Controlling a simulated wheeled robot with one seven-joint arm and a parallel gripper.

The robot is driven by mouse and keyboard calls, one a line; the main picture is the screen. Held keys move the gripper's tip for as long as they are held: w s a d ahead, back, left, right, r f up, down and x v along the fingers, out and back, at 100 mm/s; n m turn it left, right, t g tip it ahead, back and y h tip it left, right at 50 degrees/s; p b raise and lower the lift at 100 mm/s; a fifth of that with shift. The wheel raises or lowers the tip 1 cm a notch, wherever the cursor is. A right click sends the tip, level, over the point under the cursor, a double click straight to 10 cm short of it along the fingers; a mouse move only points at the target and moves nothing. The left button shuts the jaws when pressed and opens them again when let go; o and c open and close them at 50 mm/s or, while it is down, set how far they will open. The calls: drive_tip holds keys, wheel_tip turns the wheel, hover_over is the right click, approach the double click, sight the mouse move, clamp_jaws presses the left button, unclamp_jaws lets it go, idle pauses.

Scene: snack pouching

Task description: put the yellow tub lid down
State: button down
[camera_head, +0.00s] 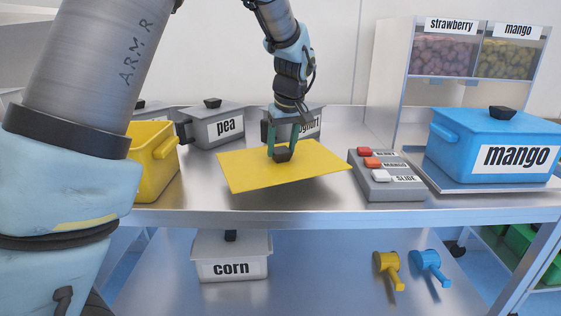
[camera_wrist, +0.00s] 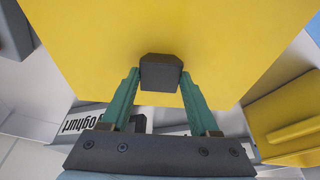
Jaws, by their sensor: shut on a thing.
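The yellow tub lid (camera_head: 245,172) is a flat yellow sheet with a dark knob (camera_head: 282,155) on top. My gripper (camera_head: 283,150) is shut on the knob and holds the lid above the steel table, with a shadow under its front edge. In the wrist view the lid (camera_wrist: 90,45) fills the upper part, with the knob (camera_wrist: 160,72) between my green fingertips (camera_wrist: 159,80). The yellow tub (camera_head: 152,163) stands left of the lid, partly hidden by my arm. A piece of it shows at the right of the wrist view (camera_wrist: 285,115).
A grey button box (camera_head: 385,190) stands just right of the lid. The blue mango tub (camera_head: 480,135) is farther right. The pea tub (camera_head: 205,130) and a yoghurt tub (camera_head: 315,122) stand behind. A corn tub (camera_head: 230,258) and yellow and blue scoops (camera_head: 388,265) are on the lower shelf.

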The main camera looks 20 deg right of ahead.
sight(282, 161)
drive_tip(key=shift+f+p, duration=0.3)
drive_tip(key=shift+f, duration=2)
drive_tip(key=shift+c, duration=0.6)
unclamp_jaws()
drive_tip(key=shift+r, duration=0.1)
